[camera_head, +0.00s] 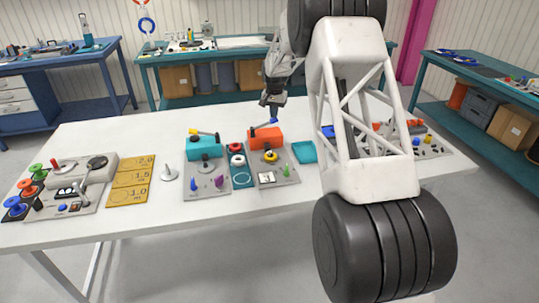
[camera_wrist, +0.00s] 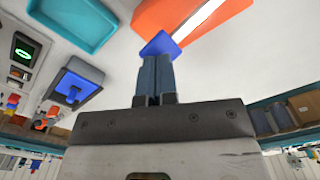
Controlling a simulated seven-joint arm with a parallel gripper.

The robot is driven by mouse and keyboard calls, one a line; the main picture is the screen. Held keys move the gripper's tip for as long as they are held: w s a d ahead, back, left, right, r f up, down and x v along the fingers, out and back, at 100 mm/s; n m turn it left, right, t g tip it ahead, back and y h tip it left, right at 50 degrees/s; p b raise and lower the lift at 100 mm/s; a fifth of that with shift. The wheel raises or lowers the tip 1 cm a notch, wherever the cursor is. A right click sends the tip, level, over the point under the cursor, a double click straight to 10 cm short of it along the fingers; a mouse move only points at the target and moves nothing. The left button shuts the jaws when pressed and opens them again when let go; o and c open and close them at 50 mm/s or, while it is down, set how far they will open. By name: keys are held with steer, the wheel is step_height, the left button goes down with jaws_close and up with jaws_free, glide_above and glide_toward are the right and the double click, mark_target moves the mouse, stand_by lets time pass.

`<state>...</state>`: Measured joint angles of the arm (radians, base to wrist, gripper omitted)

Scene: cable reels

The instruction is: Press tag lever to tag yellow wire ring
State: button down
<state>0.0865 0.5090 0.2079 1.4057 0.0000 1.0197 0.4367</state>
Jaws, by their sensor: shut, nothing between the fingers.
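The orange tagging machine (camera_head: 266,139) stands on a grey board on the white table, and its lever has a blue tip (camera_head: 274,121). The yellow wire ring (camera_head: 270,156) lies at the front of the machine. My gripper (camera_head: 271,112) is shut and empty, pointing down just above the lever tip. In the wrist view the closed fingertips (camera_wrist: 156,58) are right by the blue lever tip (camera_wrist: 160,43), with the orange machine (camera_wrist: 178,17) behind it. I cannot tell whether the fingers touch the lever. The ring does not show in the wrist view.
A teal machine (camera_head: 204,147) with a yellow-tipped lever stands to the left. A narrow board with red and white rings (camera_head: 236,155) lies between the machines. A teal tray (camera_head: 304,152) sits right of the orange machine. My arm hides part of the table's right side.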

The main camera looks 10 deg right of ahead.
step_height(320, 180, up, 6)
stand_by(0.4)
stand_by(0.6)
